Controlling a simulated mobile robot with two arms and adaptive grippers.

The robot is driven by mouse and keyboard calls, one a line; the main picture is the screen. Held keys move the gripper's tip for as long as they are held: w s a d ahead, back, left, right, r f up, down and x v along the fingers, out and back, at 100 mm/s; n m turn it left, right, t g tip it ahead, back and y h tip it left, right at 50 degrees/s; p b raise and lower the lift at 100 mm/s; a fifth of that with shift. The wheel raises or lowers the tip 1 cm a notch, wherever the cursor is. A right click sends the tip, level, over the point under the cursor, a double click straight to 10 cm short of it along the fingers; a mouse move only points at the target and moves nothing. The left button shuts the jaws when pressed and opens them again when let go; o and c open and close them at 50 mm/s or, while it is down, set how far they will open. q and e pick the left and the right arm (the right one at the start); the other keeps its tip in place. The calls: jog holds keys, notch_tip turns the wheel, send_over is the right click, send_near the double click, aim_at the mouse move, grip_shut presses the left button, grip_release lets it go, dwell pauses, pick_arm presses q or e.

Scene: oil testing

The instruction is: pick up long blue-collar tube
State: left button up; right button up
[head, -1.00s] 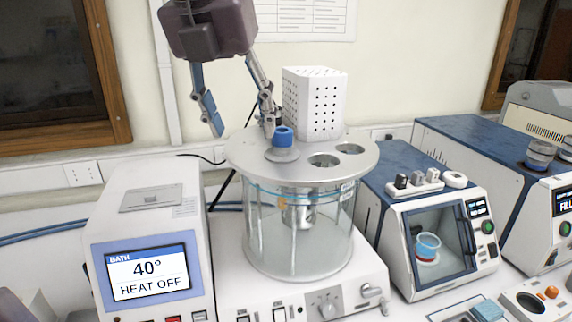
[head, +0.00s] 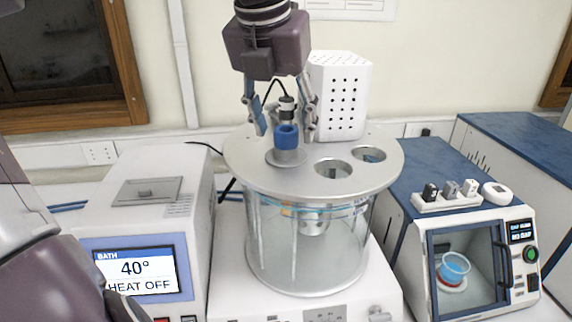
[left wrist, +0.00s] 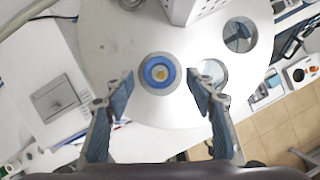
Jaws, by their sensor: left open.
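The long blue-collar tube (head: 287,137) stands upright in a hole of the bath's round metal lid (head: 235,155). Its blue collar and a grey disc under it sit above the lid. Part of its lower end shows through the clear bath wall. My left gripper (head: 284,128) is open and points down, one finger on each side of the collar. In the left wrist view the collar (left wrist: 159,73) is a blue ring seen from above, lying between the two fingers and slightly beyond their tips (left wrist: 160,88). My right gripper is not in view.
A white perforated box (head: 341,95) stands on the lid close to the gripper's right finger. Two empty holes (head: 333,169) are to the right. A bath controller (head: 135,275) reading 40°, HEAT OFF stands left. A glass-doored device (head: 470,270) stands right.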

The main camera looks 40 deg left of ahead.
aim_at(285, 130)
pick_arm(q)
jog(key=x, duration=0.3)
jog(key=shift+w+a+f, duration=0.1)
jog(key=c, duration=0.3)
grip_shut()
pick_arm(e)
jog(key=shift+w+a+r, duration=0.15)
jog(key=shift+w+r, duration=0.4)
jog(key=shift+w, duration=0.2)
